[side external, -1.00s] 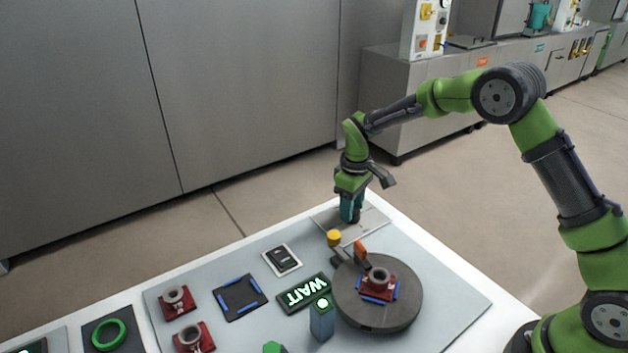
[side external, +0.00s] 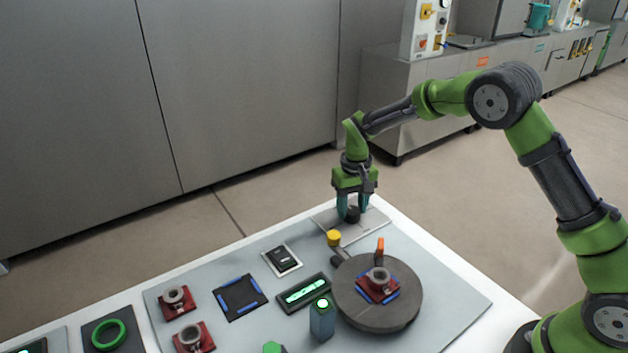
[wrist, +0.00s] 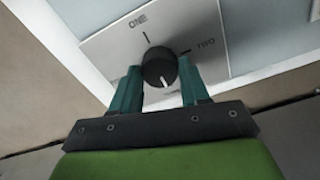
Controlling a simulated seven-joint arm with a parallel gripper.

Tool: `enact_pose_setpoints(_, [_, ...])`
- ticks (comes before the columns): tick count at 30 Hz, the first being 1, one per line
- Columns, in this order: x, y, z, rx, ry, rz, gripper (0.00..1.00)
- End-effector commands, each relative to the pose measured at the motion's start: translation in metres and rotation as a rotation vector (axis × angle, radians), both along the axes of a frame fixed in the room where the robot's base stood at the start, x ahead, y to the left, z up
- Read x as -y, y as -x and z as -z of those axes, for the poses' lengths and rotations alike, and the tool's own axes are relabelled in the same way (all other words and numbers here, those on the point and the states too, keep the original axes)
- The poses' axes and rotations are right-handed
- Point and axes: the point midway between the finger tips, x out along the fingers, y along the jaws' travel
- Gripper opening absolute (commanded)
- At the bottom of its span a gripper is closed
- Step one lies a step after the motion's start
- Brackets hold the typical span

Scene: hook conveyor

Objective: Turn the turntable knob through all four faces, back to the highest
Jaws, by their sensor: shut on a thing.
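The black turntable knob (side external: 353,213) stands on a silver plate (side external: 325,221) at the far corner of the table. In the wrist view the knob (wrist: 159,66) sits between the two teal fingers, near their tips. The plate (wrist: 110,46) there shows ONE and TWO labels; the knob's white line points down and slightly right, away from both. My gripper (side external: 353,211) points down and is shut on the knob. The round grey turntable (side external: 350,312) carries a red part with a grey ring (side external: 378,278) between blue guides. An orange tab (side external: 380,246) stands at its far edge.
A yellow button (side external: 334,237) stands between plate and turntable. A lit display (side external: 305,292) and a blue post with a green light (side external: 321,318) are left of the turntable. Two red parts (side external: 180,302) (side external: 193,340) and an empty dark square (side external: 240,297) lie further left.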

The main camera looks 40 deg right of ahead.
Motion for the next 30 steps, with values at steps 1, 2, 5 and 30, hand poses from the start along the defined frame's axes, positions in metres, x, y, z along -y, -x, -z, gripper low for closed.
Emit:
enact_pose_setpoints(1, [0.000, 0.000, -0.001, -0.001, 0.000, 0.006, 0.15])
enact_pose_setpoints(2, [0.000, 0.000, -0.001, -0.001, 0.000, 0.007, 0.15])
enact_pose_setpoints(5, [0.000, 0.000, -0.001, -0.001, -0.001, 0.009, 0.15])
enact_pose_setpoints(30, [0.000, -0.001, -0.010, 0.002, -0.001, 0.007, 0.71])
